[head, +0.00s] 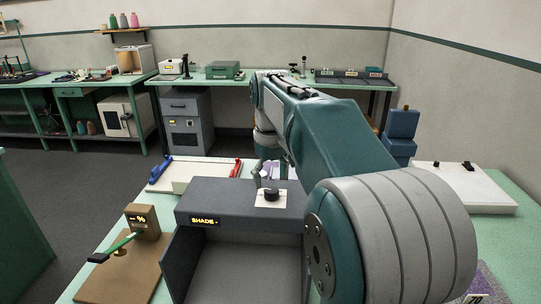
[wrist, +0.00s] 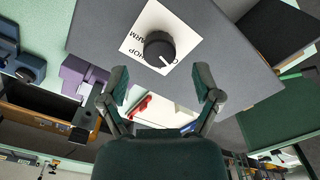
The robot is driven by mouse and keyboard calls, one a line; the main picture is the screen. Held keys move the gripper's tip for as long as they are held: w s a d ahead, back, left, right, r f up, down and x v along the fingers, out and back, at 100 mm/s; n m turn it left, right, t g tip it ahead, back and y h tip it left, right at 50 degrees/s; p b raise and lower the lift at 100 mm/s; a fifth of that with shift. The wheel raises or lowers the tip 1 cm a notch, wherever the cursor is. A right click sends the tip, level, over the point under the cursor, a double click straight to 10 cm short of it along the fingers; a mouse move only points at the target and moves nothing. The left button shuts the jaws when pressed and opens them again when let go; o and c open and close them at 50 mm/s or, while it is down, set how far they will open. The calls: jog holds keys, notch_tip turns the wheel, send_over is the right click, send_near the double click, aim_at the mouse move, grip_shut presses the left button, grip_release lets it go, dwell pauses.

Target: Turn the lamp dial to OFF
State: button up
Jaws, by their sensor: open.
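The lamp dial (wrist: 159,46) is a round black knob with a white pointer line, set on a white plate (wrist: 186,25). In the wrist view its pointer slants to the lower right. The plate's lettering is upside down and partly hidden; I read parts of "ARM" and "HOP". In the head view the dial (head: 271,194) sits on top of a grey box marked "SHADE" (head: 230,204). My gripper (wrist: 162,84) is open and empty, its two fingers apart below the dial in the picture. In the head view my gripper (head: 268,172) is small, just behind the dial; contact does not show.
A wooden block with a "%" display (head: 142,220) and a green-handled tool (head: 117,246) stand left of the box. A white board with a blue clamp (head: 161,168) and red clamp (head: 236,168) lies behind. A white panel (head: 462,187) is at the right.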

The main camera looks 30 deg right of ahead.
aim_at(270, 191)
notch_tip(270, 191, up, 8)
jog(key=shift+r, duration=0.25)
dwell(0.5)
jog(key=s+a+f+t, duration=0.2)
jog(key=s+a+f, duration=0.4)
jog(key=s+f, duration=0.2)
jog(key=s+a+f+m+t, duration=0.1)
jog(key=s+a+f+t, duration=0.2)
jog(key=s+a+f, duration=0.3)
jog(key=s+f, duration=0.2)
jog(key=s, duration=0.3)
jog(key=shift+a+f+t, duration=0.2)
jog(key=shift+a+t, duration=0.1)
jog(key=shift+a, duration=0.05)
